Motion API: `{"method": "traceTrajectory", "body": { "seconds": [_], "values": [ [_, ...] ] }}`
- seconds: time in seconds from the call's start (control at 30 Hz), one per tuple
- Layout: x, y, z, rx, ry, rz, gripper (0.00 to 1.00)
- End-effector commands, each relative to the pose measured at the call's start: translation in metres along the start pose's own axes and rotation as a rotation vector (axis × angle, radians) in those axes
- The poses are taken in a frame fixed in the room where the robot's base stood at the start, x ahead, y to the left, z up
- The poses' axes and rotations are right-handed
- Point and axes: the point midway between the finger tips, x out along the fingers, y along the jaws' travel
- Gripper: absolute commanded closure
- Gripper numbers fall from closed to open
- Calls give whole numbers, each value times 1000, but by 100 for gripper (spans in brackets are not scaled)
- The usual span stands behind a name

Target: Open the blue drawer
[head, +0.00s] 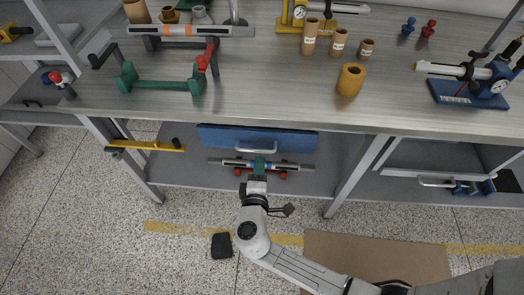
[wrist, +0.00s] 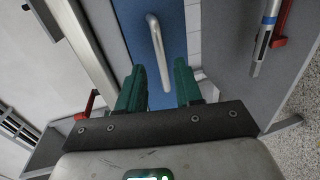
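The blue drawer (head: 222,135) sits under the workbench top, and its blue front faces me. Its pale bar handle (head: 255,149) runs across the front. The drawer front (wrist: 181,38) and the handle (wrist: 158,50) also show large in the wrist view. My gripper (head: 258,161) is just in front of the handle in the head view.
A metal rod assembly with red stands (head: 290,166) lies on the lower shelf near my gripper. A yellow tool (head: 150,146) lies to the left. The bench top (head: 270,95) above holds brown cylinders, a green stand and instruments.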

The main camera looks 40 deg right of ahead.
Motion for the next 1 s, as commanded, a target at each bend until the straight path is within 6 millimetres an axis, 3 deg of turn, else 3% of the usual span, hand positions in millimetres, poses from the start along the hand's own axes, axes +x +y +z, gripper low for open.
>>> {"method": "traceTrajectory", "body": {
  "seconds": [0.2,0.4,0.87,1.0],
  "values": [
    [42,1,1,2,-5,1,65],
    [69,0,0,3,-4,0,65],
    [80,0,1,2,-2,0,65],
    [80,0,1,2,-2,-1,78]
  ]
}}
